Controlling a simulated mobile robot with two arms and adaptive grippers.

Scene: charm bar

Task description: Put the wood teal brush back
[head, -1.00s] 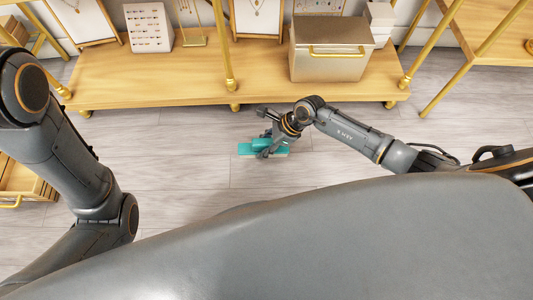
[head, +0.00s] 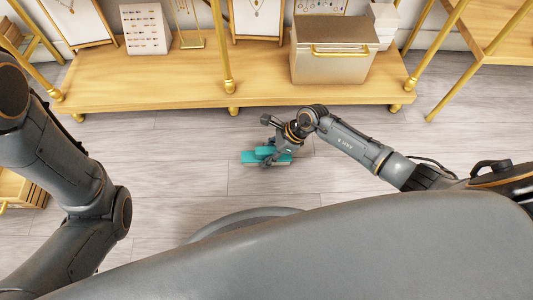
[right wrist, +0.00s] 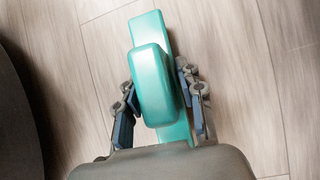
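The teal brush (head: 266,156) is in the head view near the middle, over the grey wood floor in front of the low shelf. In the right wrist view it shows as a raised teal block (right wrist: 154,85) on a longer, flat teal strip. My right gripper (right wrist: 160,92) has one finger on each side of the raised block, close against it, and looks shut on it. In the head view the right gripper (head: 272,148) partly covers the brush. I cannot tell whether the brush is clear of the floor. My left gripper is out of view; only my left arm shows.
A low wooden shelf (head: 165,86) with gold posts runs across the back. It bears a metal box (head: 325,62) with a gold handle and a white jewelry display (head: 146,28). A wooden drawer unit (head: 22,190) stands at the left. The floor (head: 170,160) around the brush is clear.

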